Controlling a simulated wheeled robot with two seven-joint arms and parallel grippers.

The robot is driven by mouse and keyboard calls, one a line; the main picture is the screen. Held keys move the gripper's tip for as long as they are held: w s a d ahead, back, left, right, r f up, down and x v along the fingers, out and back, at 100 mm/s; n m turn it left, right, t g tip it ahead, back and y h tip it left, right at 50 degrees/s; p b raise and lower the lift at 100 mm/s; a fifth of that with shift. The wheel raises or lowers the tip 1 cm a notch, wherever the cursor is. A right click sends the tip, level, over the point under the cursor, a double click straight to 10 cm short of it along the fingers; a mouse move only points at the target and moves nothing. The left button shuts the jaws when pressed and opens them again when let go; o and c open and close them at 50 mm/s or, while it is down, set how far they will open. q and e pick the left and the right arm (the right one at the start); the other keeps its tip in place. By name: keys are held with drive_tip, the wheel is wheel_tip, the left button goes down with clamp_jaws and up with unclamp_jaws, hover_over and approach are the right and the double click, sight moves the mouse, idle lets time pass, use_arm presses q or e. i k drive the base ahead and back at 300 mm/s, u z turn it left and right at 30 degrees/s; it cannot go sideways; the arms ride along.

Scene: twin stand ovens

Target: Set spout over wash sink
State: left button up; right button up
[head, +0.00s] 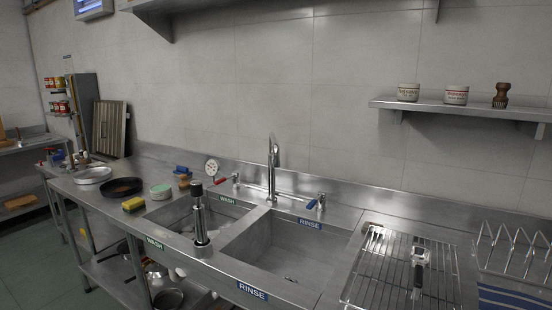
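The tap's chrome spout (273,157) rises from the back ledge behind the two-basin steel sink. It shows nearly end-on and seems to point forward, near the divider between the basins; exactly which basin its tip hangs over is hard to tell. The wash sink (226,213) is the left basin, marked WASH on its back and front edges. The rinse sink (285,246) is the right basin, marked RINSE. A red lever (221,181) is left of the spout and a blue lever (312,204) right of it. Neither of my grippers is in view.
A black-topped steel cylinder (200,215) stands upright at the front of the wash sink. A wire rack (378,262) lies right of the sinks. A sponge (133,204), a green-topped tub (161,191) and pans are on the left. A wall shelf (460,108) hangs upper right.

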sight(274, 145)
drive_tip(key=u, duration=1.55)
drive_tip(key=i, duration=1.15)
drive_tip(key=z, duration=0.55)
drive_tip(key=i, duration=0.8)
drive_tip(key=z, duration=0.95)
